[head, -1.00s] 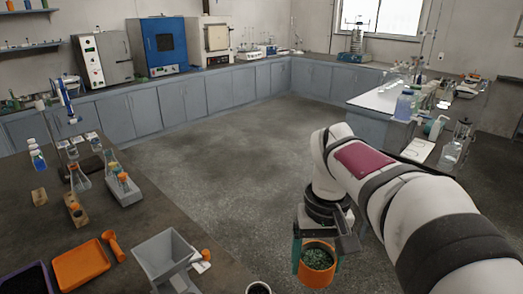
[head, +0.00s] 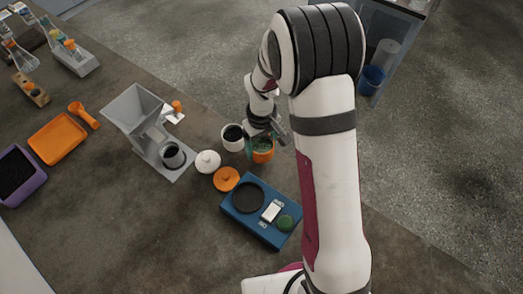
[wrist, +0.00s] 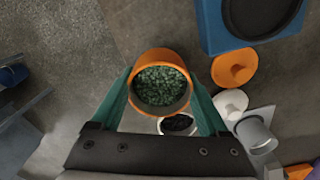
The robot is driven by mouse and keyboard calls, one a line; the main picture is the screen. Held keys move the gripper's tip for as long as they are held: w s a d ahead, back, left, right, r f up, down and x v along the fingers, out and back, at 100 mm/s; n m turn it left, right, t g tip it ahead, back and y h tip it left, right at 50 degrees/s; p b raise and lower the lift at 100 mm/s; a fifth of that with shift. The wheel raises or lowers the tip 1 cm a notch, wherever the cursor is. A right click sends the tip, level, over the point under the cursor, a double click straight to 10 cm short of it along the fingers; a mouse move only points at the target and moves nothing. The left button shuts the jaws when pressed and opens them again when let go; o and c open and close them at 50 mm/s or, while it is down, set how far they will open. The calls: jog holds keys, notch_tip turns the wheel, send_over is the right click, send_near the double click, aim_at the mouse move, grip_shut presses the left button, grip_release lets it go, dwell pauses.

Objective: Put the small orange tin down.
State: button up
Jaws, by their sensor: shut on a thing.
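The small orange tin (head: 263,156) is full of dark green granules and looks upright. In the wrist view the orange tin (wrist: 160,55) sits between the two teal fingers of my gripper (wrist: 160,92), which is shut on it. In the head view my gripper (head: 262,142) holds it near the bench's far edge, just right of the white tin (head: 233,138). In the wrist view the orange tin overlaps part of the white tin and looks nearer the camera. A gap under it cannot be seen clearly.
An orange lid (head: 226,179) and a white lid (head: 208,162) lie on the bench (head: 130,225). A blue scale (head: 262,229) with a black pan is nearer. A grey hopper (head: 140,115) with a dark cup stands left. Bare bench lies between the tin and scale.

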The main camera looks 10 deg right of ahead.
aim_at(262, 152)
jog(key=shift+f, duration=1.8)
jog(key=shift+f, duration=0.1)
jog(key=o, duration=1.3)
notch_tip(262, 152, up, 12)
jog(key=s+r+m, duration=0.3)
jog(key=s, duration=0.5)
jog(key=s+r+m+y, duration=0.1)
jog(key=s+r+m, duration=0.2)
jog(key=s, duration=0.5)
jog(key=s+r+m, duration=0.3)
jog(key=s+m, duration=0.1)
jog(key=s, duration=0.5)
jog(key=shift+a+r+y, duration=0.15)
jog(key=shift+y, duration=0.25)
